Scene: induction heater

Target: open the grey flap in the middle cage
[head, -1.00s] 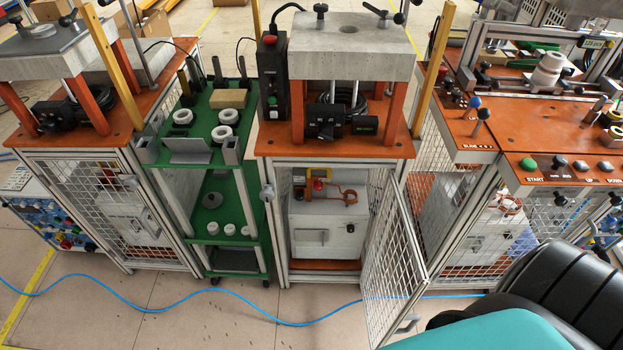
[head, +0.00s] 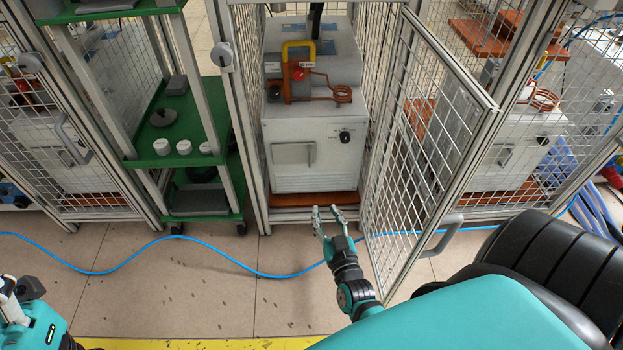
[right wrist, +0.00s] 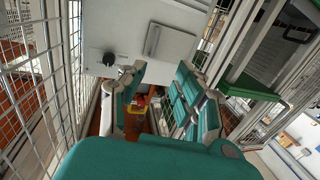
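The middle cage holds a light grey box-shaped heater (head: 340,170). The grey flap (head: 290,156) is a small panel on the left of its front face and looks closed. It also shows near the top of the right wrist view (right wrist: 167,42). My right gripper (head: 328,211) is in front of the cage opening, below the flap and apart from it. Its fingers are spread and empty, also in the right wrist view (right wrist: 160,88). Part of my left arm shows at the lower left of the head view; its gripper is not clearly seen.
The mesh cage door (head: 430,130) stands open on the right, close beside my right arm. A red-orange copper coil (head: 342,94) and a yellow-framed part sit on the heater. A green shelf cart (head: 150,150) stands left. A blue cable (head: 265,272) crosses the floor.

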